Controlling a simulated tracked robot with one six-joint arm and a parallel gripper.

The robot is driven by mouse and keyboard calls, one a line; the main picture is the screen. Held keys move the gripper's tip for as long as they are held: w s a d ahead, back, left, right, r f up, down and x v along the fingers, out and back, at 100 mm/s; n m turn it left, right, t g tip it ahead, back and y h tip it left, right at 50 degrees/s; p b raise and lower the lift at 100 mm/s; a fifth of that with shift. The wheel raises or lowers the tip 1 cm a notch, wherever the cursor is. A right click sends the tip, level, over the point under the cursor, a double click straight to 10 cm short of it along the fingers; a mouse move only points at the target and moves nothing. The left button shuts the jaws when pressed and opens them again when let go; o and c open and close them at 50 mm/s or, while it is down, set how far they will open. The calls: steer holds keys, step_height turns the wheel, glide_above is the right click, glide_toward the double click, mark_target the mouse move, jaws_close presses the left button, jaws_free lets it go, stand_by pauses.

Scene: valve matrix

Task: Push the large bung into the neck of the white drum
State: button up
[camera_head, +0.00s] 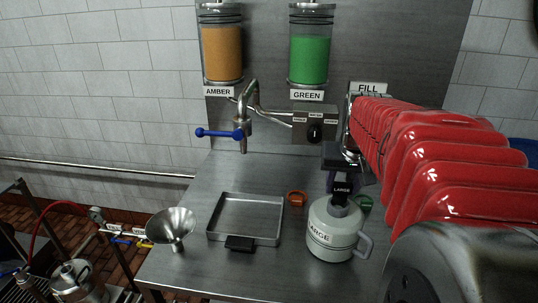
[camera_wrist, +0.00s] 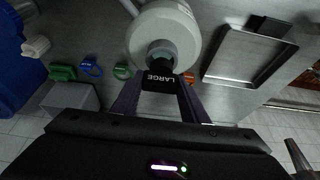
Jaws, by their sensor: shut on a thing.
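The white drum (camera_head: 333,236) stands upright on the steel bench at the front right, with a LARGE label and a side handle. My gripper (camera_head: 341,184) is directly above its neck, pointing down. It is shut on the black large bung (camera_wrist: 159,83), whose LARGE label faces the wrist camera between the two purple fingers. The bung lines up with the neck of the drum, which also shows in the wrist view (camera_wrist: 180,32). The bung's lower end is at the neck opening; I cannot tell whether it is seated or just above.
A shallow steel tray (camera_head: 213,226) and a funnel (camera_head: 172,226) are left of the drum. An orange piece (camera_head: 297,198) and a green piece (camera_head: 364,203) lie behind it. A tap with a blue handle (camera_head: 219,133) overhangs the bench. My red-sleeved arm fills the right side.

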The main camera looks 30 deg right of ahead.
steer(key=shift+f, duration=1.15)
steer(key=o, duration=1.1)
steer(key=v, duration=1.3)
steer(key=shift+r, duration=0.3)
steer(key=s+a+f+n+y, duration=0.1)
steer(key=a+f, duration=0.3)
steer(key=a, duration=0.4)
steer(key=s+a+f+n+t, duration=0.1)
steer(key=s+a+f+n, duration=0.2)
steer(key=a+f, duration=0.2)
steer(key=s+a+f+n+y, duration=0.1)
steer(key=a+f, duration=0.4)
steer(key=a, duration=0.6)
steer(key=shift+s+a+n+t+y, duration=0.3)
steer(key=shift+s+a+n+t, duration=0.15)
steer(key=shift+n, duration=0.45)
